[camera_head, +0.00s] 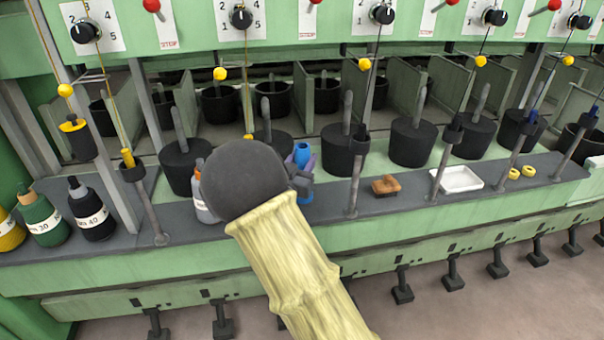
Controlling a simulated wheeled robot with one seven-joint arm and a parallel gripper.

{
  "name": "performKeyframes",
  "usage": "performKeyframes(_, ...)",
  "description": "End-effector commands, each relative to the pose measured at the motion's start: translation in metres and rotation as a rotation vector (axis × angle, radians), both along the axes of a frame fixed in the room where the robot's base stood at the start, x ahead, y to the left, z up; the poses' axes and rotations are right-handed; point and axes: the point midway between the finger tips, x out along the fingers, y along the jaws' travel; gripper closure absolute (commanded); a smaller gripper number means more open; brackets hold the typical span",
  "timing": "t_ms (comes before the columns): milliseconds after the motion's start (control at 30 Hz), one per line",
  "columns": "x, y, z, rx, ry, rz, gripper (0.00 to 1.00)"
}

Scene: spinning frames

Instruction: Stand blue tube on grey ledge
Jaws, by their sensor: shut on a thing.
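A blue tube (302,154) shows just beyond the dark round end of my arm, over or at the grey ledge (405,206). My gripper (303,172) is mostly hidden behind my own arm; it is shut on the blue tube. The tube looks close to upright. Its lower part is partly covered by the gripper, and I cannot tell whether it touches the ledge. The long grey ledge runs across the front of the green spinning frame.
A bottle (205,205) stands left of my arm. Labelled bobbins (92,213) stand far left. A brown block (385,185), white tray (458,179) and yellow rings (521,172) lie to the right. Thin grey posts (357,180) rise from the ledge; black cans (412,140) stand behind.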

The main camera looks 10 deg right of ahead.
Motion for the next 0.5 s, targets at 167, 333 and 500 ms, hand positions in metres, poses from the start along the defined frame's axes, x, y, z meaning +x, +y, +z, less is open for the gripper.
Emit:
performKeyframes(167, 0.0, 0.0, 0.001, 0.0, 0.0, 0.0, 0.84)
performKeyframes(333, 0.0, 0.0, -0.015, -0.001, 0.002, 0.0, 0.84)
performKeyframes(500, 0.002, 0.0, -0.039, 0.0, -0.001, -0.001, 0.84)
